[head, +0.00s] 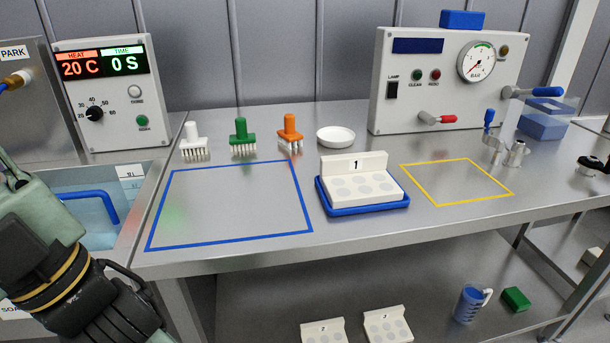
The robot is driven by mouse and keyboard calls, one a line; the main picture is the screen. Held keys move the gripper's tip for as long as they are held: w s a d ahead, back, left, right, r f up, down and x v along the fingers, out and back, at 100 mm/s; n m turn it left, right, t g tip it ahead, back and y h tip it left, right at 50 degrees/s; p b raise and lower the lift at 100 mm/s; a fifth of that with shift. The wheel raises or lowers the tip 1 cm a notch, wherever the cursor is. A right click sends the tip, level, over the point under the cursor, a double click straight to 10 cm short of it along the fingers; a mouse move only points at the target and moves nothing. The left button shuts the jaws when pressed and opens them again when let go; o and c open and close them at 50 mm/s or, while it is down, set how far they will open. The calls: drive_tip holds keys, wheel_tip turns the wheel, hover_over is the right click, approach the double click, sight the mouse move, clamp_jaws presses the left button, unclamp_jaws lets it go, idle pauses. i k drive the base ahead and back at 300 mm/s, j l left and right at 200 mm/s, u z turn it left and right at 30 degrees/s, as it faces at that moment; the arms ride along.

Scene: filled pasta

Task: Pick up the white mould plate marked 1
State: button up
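The white mould plate marked 1 (362,187) sits in a shallow blue tray (375,208) on the steel bench, right of the blue outlined square. Its upright back wall carries the black "1", and its flat front part has several round grey hollows. Nothing touches it except the tray. My arm (45,240) shows at the lower left, well apart from the plate. My gripper's fingers are outside the picture.
Blue (232,238) and yellow (455,204) outlined areas are empty. Green (242,137), white (193,142) and orange (290,132) brushes and a white dish (336,136) stand behind. A gauge machine (440,90) stands at back right. Plates 2 (325,332) and 3 (388,325) lie below.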

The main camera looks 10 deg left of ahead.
sight(356, 179)
drive_tip(key=l+u, duration=0.15)
drive_tip(key=u, duration=0.3)
drive_tip(key=l+u, duration=0.2)
drive_tip(key=u, duration=0.3)
drive_tip(key=l+u, duration=0.2)
drive_tip(key=u, duration=0.25)
drive_tip(key=k+l+u, duration=0.1)
drive_tip(key=l+u, duration=0.15)
drive_tip(key=k+l+u, duration=0.1)
drive_tip(key=l+u, duration=0.2)
drive_tip(key=l, duration=0.15)
drive_tip(key=k+l+u, duration=0.35)
drive_tip(key=l, duration=0.25)
drive_tip(key=k+l+u, duration=0.1)
drive_tip(key=k+l, duration=0.15)
drive_tip(key=k+l+u, duration=0.1)
drive_tip(key=k+l, duration=0.15)
drive_tip(key=l, duration=0.2)
drive_tip(key=k+l, duration=0.6)
drive_tip(key=l, duration=0.25)
drive_tip(key=i, duration=0.4)
